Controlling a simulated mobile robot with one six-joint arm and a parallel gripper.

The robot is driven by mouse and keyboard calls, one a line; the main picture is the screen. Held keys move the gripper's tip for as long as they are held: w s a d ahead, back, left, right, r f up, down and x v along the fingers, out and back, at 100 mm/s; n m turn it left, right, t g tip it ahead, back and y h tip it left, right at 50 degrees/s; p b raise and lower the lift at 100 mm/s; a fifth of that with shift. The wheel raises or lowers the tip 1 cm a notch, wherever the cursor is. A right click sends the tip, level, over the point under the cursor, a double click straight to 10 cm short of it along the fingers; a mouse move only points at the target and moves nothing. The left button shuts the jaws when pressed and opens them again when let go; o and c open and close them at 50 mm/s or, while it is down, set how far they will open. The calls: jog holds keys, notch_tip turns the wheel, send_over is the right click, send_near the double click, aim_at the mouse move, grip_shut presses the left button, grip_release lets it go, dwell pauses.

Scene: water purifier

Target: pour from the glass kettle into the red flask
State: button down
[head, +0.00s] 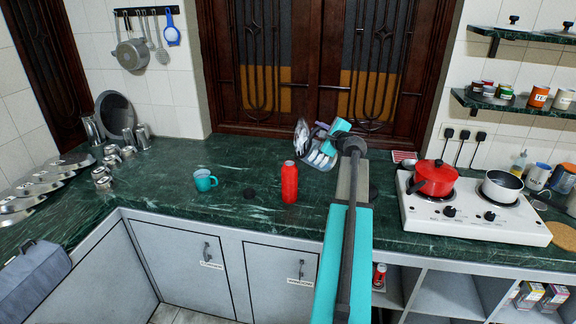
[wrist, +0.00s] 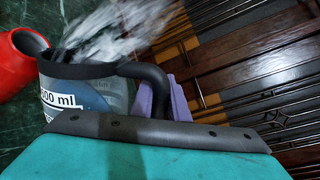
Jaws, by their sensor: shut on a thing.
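The glass kettle (head: 322,161) is held in the air above the counter, to the right of and a little above the red flask (head: 290,183), and appears tilted. In the wrist view the kettle (wrist: 95,95) shows a dark rim, a black handle and a volume label. My gripper (head: 330,137) is shut on the kettle's handle. The red flask stands upright and uncapped on the counter. Its open mouth (wrist: 30,43) is at the left of the wrist view, beside the kettle's rim. A whitish, blurred mass (wrist: 115,30) shows at the kettle's opening; whether any enters the flask is unclear.
A teal mug (head: 204,180) and a small black cap (head: 249,193) are on the counter left of the flask. A white stove (head: 475,222) with a red pot (head: 435,180) is at the right. Metal cups stand far left. Dark wooden shutters (head: 310,75) are behind.

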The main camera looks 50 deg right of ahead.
jog(key=shift+w+a+r+n, duration=0.3)
jog(key=shift+a+r+n, duration=0.3)
jog(key=shift+r, duration=0.1)
dwell(0.6)
jog(key=shift+w+a+r+n+h+p, duration=0.4)
jog(key=shift+w+a+r+n, duration=0.1)
jog(key=shift+a+r+n, duration=0.25)
dwell(3.5)
jog(key=shift+w+a+r+n+g+p, duration=0.2)
jog(key=shift+w+a+n, duration=0.1)
jog(key=shift+a, duration=0.1)
jog(key=shift+w+a+r+n+g+p, duration=0.15)
jog(key=shift+w+a+r+n+g, duration=0.1)
jog(key=shift+a, duration=0.15)
dwell(1.8)
